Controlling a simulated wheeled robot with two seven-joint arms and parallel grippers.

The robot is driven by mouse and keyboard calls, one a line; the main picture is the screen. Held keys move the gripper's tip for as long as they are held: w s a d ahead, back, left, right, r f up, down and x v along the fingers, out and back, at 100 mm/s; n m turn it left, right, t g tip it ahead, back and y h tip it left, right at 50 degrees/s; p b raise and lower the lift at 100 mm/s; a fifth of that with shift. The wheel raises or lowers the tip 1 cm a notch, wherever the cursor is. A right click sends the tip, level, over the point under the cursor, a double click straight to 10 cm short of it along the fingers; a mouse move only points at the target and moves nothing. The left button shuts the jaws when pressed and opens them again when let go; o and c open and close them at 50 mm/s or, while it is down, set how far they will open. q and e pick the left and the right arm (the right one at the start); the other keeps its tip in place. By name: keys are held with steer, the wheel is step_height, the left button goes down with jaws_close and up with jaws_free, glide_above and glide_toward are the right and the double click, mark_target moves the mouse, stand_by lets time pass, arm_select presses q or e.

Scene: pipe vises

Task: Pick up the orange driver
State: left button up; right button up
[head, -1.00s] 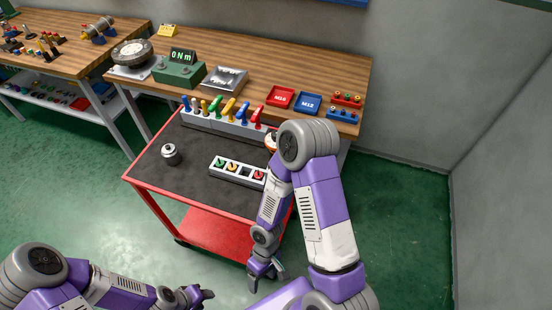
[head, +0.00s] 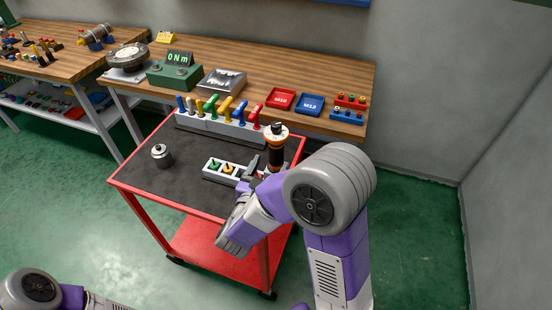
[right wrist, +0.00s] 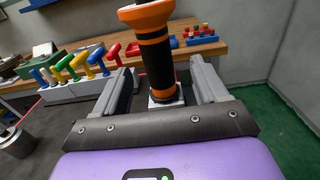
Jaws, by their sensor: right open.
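The orange driver (head: 277,152) stands upright at the right side of the cart, black with orange bands and a wide orange and white top. In the right wrist view the driver (right wrist: 157,68) rises between the two fingers, with a gap on each side; its foot meets a pale base. My right gripper (right wrist: 163,85) is open around it, not closed on it. In the head view my right gripper (head: 262,173) is at the driver's lower part, partly hidden by my forearm. My left gripper is out of view.
The red cart (head: 146,193) has a dark top. A row of coloured-handled tools (head: 220,112) stands along its back. A pale block with coloured knobs (head: 216,170) lies left of the gripper. A metal cylinder (head: 161,156) stands further left. The wooden bench (head: 345,78) is behind.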

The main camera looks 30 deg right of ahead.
mark_target(274, 156)
steer(key=b+x, duration=0.1)
steer(key=x, duration=0.6)
steer(key=shift+w+a+f, duration=0.1)
steer(key=shift+w+f, duration=0.1)
steer(key=shift+c, duration=0.5)
jaws_close()
step_height(274, 156, up, 17)
steer(key=p, duration=0.5)
steer(key=shift+p, duration=0.4)
steer(key=shift+r, duration=0.6)
